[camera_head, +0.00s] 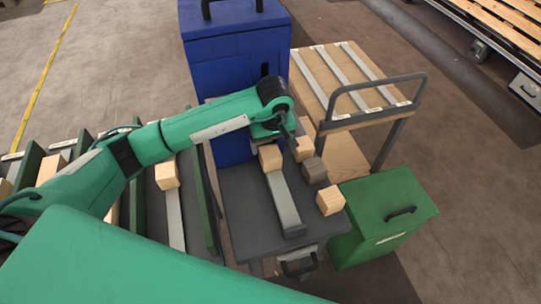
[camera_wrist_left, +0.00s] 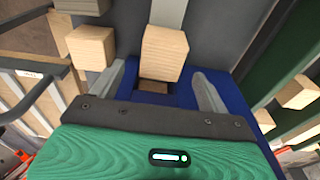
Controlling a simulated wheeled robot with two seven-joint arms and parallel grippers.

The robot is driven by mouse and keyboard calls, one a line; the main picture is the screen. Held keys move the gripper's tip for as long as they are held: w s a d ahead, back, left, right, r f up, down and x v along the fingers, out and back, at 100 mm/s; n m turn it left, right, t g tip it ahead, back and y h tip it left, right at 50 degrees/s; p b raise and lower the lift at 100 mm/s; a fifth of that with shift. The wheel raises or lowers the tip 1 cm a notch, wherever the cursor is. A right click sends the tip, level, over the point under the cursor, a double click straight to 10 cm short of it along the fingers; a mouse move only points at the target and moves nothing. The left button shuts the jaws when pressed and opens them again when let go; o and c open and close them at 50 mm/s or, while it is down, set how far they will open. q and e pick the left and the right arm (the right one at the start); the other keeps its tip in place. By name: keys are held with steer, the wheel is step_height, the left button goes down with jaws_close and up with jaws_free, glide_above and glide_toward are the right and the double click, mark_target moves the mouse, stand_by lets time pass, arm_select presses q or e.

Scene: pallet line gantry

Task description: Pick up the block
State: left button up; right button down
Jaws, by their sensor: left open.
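Several wooden blocks sit on the dark grey cart top (camera_head: 245,205). One pale block (camera_head: 270,157) is at the end of a light grey strip (camera_head: 284,205); in the left wrist view this block (camera_wrist_left: 164,50) appears between and just beyond my fingers. A second pale block (camera_head: 304,149), a darker grey-brown block (camera_head: 313,171) and a third pale block (camera_head: 330,200) are to its right. My left gripper (camera_wrist_left: 162,86) is open and empty, above the cart near the first block. Its fingertips are mostly hidden in the head view. My right gripper is not in view.
A blue cabinet (camera_head: 235,45) stands behind the cart. A wooden-topped trolley (camera_head: 340,65) with a grey handle is at back right, and a green box (camera_head: 385,215) at right. Another pale block (camera_head: 167,175) sits on the rack at left.

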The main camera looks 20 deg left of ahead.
mark_target(270, 153)
arm_select(q)
steer(key=shift+s+f, duration=0.15)
steer(key=shift+f, duration=0.1)
steer(key=shift+f+p, duration=0.35)
steer(key=shift+p, duration=0.15)
step_height(270, 153, down, 3)
steer(key=shift+a+f+p, duration=0.1)
steer(key=shift+a+p, duration=0.05)
steer(key=shift+p, duration=0.45)
steer(key=shift+f, duration=0.35)
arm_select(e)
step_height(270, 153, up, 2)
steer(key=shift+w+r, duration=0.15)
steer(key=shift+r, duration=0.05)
arm_select(q)
steer(key=shift+w, duration=0.2)
steer(key=shift+c, duration=0.2)
steer(key=c, duration=1)
